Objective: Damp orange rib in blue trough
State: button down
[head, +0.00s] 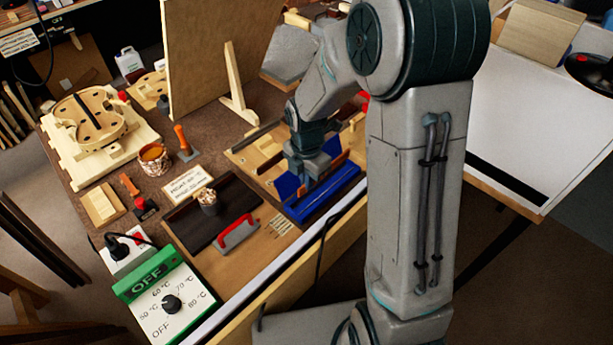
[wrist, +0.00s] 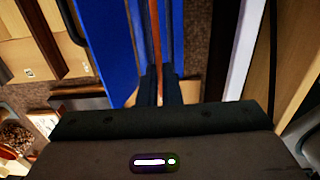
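The blue trough (head: 328,197) lies at the front right of the bench, under my gripper (head: 307,178). In the wrist view its blue surfaces (wrist: 108,45) run along both sides of a thin orange rib (wrist: 155,35). The rib stands on edge and runs between my two dark fingertips (wrist: 160,85), which are close together on it. Whether the rib is inside the trough or just above it, I cannot tell.
A red-handled tool (head: 236,233) and several small pale sticks (head: 281,225) lie left of the trough. The green and white heater control (head: 165,295) is at the front left. An upright board (head: 215,55) rises behind.

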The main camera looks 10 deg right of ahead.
jog(key=shift+f+b, duration=1.7)
jog(key=shift+f, duration=1.1)
jog(key=c, duration=1.5)
grip_release()
jog(key=shift+c, duration=0.2)
notch_tip(320, 180, up, 14)
jog(key=shift+f+p, duration=0.15)
jog(key=shift+p, duration=0.5)
